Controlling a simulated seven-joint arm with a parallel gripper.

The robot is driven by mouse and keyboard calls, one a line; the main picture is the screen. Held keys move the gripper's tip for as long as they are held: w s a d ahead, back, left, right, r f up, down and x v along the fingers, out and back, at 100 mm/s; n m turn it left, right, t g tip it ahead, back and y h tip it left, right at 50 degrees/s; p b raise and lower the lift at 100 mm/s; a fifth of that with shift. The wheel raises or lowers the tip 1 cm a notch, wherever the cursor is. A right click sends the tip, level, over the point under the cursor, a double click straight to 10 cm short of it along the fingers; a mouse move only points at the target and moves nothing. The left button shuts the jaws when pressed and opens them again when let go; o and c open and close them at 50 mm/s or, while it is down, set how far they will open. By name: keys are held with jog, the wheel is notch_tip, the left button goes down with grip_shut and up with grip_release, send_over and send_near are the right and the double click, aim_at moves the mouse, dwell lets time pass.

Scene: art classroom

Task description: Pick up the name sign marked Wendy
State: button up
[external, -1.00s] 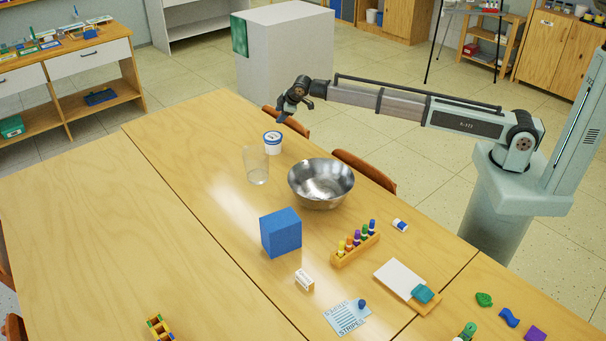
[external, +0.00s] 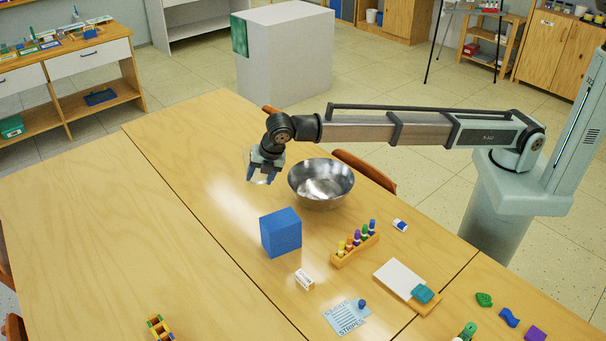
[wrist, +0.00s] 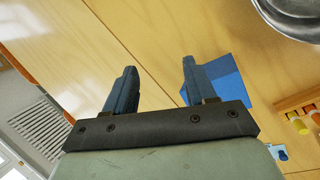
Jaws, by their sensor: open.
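A small white block-like sign with a wooden edge (external: 304,279) lies on the table in front of the blue box; it may be the name sign, but its lettering is too small to read. I cannot pick out the name Wendy anywhere. My gripper (external: 259,176) is above the table, left of the metal bowl and up from the blue box, well away from the small sign. In the wrist view my gripper (wrist: 159,66) has its fingers apart with nothing between them. The sign is not seen in the wrist view.
The blue box (external: 281,233), metal bowl (external: 321,181) and rack of coloured pegs (external: 355,246) stand close together. A STRIPES card (external: 346,318) and a white board (external: 398,278) lie nearer the front. The left part of the table (external: 90,240) is mostly clear.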

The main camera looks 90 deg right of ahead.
jog(key=s+a+n, duration=0.1)
jog(key=a, duration=0.2)
jog(key=s+a+f+n+g, duration=0.1)
jog(key=s+a, duration=0.1)
jog(key=a, duration=0.2)
jog(key=s+a+f+n+y, duration=0.1)
jog(key=s+a, duration=0.1)
jog(key=a, duration=0.1)
jog(key=shift+s+a+g, duration=0.25)
jog(key=shift+a+g, duration=0.05)
jog(key=shift+a, duration=0.05)
jog(key=s+a+f+n+g, duration=0.2)
jog(key=s+a+f+n, duration=0.2)
jog(key=s+a, duration=0.55)
send_over(305, 276)
jog(key=w, duration=0.1)
jog(key=shift+y, duration=0.4)
notch_tip(305, 276, down, 8)
jog(key=shift+r, duration=0.1)
jog(key=shift+s+a+f, duration=0.1)
jog(key=shift+s+f, duration=0.15)
jog(key=shift+f, duration=1.15)
jog(key=shift+s+f, duration=0.2)
jog(key=shift+f, duration=1.15)
grip_shut()
jog(key=shift+r, duration=0.1)
